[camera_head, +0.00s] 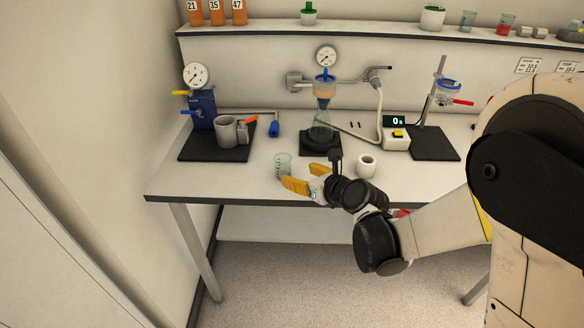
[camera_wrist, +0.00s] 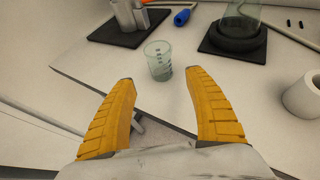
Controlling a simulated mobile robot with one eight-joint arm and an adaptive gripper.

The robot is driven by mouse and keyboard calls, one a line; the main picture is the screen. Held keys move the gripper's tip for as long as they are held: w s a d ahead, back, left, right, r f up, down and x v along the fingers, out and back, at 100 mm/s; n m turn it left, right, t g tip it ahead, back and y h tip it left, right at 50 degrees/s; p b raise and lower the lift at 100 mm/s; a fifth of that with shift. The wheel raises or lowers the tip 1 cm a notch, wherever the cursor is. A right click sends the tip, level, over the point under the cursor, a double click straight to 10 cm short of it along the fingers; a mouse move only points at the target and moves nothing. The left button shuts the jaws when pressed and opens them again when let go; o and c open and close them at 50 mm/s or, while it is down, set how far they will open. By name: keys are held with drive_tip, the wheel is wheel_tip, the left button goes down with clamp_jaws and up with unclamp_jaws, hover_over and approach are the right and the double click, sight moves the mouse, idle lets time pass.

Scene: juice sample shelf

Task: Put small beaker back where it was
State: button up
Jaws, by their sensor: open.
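The small beaker (camera_head: 284,165), clear glass with dark markings, stands upright on the white table near its front edge. It also shows in the wrist view (camera_wrist: 158,62), just beyond my fingertips and between their lines. My gripper (camera_head: 297,174) has orange fingers spread apart. In the wrist view the gap between the fingers (camera_wrist: 160,75) is empty, and the beaker is apart from both. A wall shelf (camera_head: 350,32) runs along the back above the table, with a glass beaker (camera_head: 468,20) and a beaker of red liquid (camera_head: 506,23) at its right.
A white cup (camera_head: 366,166) stands right of my gripper. Behind are a flask (camera_head: 321,127) on a black base, a grey mug (camera_head: 227,130) on a black pad and a blue-handled tool (camera_head: 274,129). Orange numbered bottles (camera_head: 215,13) stand on the shelf's left. The table's front-left is clear.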

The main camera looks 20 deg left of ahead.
drive_tip(key=shift+s+d+r, duration=0.2)
drive_tip(key=shift+s+d, duration=0.15)
drive_tip(key=shift+d, duration=0.05)
drive_tip(key=s+d+r+n+h, duration=0.2)
drive_tip(key=s+d+r+n, duration=0.2)
drive_tip(key=d+n, duration=0.35)
drive_tip(key=s+d+r+n+h, duration=0.2)
drive_tip(key=s+d+r+n, duration=0.15)
drive_tip(key=d+n, duration=0.4)
drive_tip(key=s+d+n+g+h, duration=0.1)
drive_tip(key=s+d+n+h, duration=0.4)
drive_tip(key=s+d+n, duration=0.6)
drive_tip(key=s+d, duration=0.4)
drive_tip(key=d, duration=0.3)
drive_tip(key=shift+s+r+n+g, duration=0.3)
drive_tip(key=shift+r+g, duration=0.1)
